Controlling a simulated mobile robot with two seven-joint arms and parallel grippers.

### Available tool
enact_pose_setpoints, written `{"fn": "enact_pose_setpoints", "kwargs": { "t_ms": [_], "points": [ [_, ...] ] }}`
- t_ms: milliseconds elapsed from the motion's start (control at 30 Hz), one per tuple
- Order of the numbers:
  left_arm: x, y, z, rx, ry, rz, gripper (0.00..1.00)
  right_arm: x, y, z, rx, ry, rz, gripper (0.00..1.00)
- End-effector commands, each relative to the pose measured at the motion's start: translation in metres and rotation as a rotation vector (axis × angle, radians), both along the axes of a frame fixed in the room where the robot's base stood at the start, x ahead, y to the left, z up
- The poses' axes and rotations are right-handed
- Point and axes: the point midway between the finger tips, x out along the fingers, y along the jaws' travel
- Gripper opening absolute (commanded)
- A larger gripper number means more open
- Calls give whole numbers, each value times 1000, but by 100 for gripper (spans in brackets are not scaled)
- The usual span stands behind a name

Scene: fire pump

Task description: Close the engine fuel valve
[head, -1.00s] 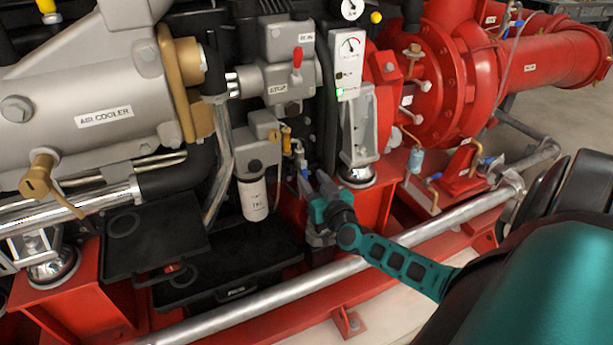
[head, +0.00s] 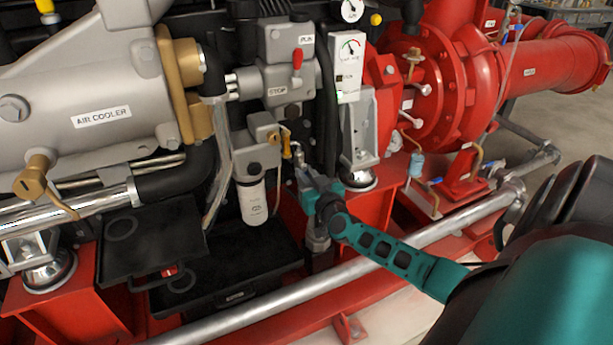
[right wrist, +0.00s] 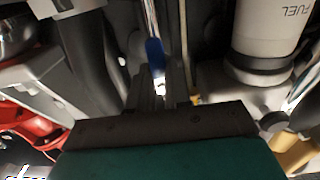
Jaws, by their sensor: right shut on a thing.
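A small valve handle with a blue grip (right wrist: 154,52) shows in the right wrist view, on a slim metal lever between my fingers. My right gripper (right wrist: 155,88) is shut on this blue handle. In the head view my right gripper (head: 307,182) reaches in from the right, low on the engine, just right of the white fuel filter (head: 253,201). That filter, marked FUEL, also shows in the right wrist view (right wrist: 278,30). The gripper mostly hides the blue handle in the head view, and the valve body is not clear. My left gripper is not in view.
A yellow handle (head: 287,144) sits just above and left of the gripper. A grey box with a red lever (head: 297,60) is higher up. A silver rail (head: 270,297) runs along the red base. Black trays (head: 150,240) lie to the left.

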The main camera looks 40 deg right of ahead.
Motion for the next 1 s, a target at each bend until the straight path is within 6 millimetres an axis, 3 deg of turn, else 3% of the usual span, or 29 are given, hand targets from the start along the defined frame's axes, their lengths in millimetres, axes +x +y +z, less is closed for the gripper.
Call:
{"fn": "enact_pose_setpoints", "kwargs": {
  "t_ms": [133, 567, 1000],
  "points": [
    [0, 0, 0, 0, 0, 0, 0, 0, 0, 0, 0, 0, 0, 0],
    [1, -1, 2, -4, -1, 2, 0, 0, 1, 0, 42, -12, -1, 0],
    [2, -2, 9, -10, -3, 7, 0, 2, 7, 0, 351, -109, -1, 0]
  ]
}}
